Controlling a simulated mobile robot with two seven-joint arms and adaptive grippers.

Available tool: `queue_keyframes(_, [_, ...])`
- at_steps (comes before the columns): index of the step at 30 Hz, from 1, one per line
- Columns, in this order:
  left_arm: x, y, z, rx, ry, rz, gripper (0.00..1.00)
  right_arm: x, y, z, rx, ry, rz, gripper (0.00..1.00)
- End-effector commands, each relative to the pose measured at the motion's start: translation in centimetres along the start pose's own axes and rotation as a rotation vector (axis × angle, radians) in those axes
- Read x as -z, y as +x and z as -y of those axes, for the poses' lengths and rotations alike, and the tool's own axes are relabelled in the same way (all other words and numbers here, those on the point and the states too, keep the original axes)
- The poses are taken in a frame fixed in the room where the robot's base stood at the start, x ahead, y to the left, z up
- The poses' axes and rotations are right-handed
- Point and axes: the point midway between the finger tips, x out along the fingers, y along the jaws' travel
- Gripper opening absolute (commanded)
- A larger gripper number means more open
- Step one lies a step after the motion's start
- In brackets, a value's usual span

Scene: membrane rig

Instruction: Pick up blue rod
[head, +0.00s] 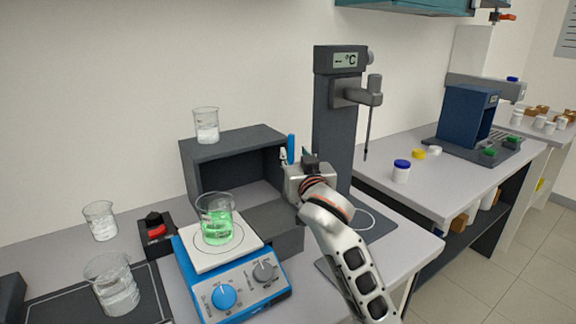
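The blue rod (291,147) stands upright, a narrow blue strip showing at the right end of the dark grey box-like stand. Its lower part is hidden behind my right gripper (293,157). The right gripper points away from the camera at the rod, and its fingertips are small and partly covered by its own body. The rod appears at or between the fingers, but I cannot tell whether they touch it or are closed. My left gripper is out of view.
A beaker of green liquid (216,225) sits on the blue hotplate (238,281), left of my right arm. A clear beaker (206,127) stands on the dark stand (232,146). A tall column with a °C display (331,115) rises close to the right of the gripper.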

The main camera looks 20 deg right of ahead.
Motion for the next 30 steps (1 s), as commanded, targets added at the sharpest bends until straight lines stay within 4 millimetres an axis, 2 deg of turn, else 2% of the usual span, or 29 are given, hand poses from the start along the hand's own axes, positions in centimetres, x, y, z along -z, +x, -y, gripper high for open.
queue_keyframes(7, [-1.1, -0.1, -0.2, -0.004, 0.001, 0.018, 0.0, 0.0, 2.4, -0.1, -0.001, -0.003, 0.0, 0.32])
queue_keyframes(18, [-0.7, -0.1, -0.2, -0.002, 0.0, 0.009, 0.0, -0.2, 7.0, -0.3, -0.001, -0.004, 0.0, 0.32])
queue_keyframes(28, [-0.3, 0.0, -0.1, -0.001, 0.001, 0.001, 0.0, -0.2, 7.6, -0.3, -0.001, -0.001, 0.001, 0.32])
queue_keyframes(29, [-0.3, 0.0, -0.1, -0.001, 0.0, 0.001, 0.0, -0.2, 7.6, -0.3, -0.001, -0.001, 0.001, 0.26])
queue_keyframes(30, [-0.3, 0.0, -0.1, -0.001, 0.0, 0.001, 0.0, -0.2, 7.6, -0.3, -0.001, -0.001, 0.001, 0.16])
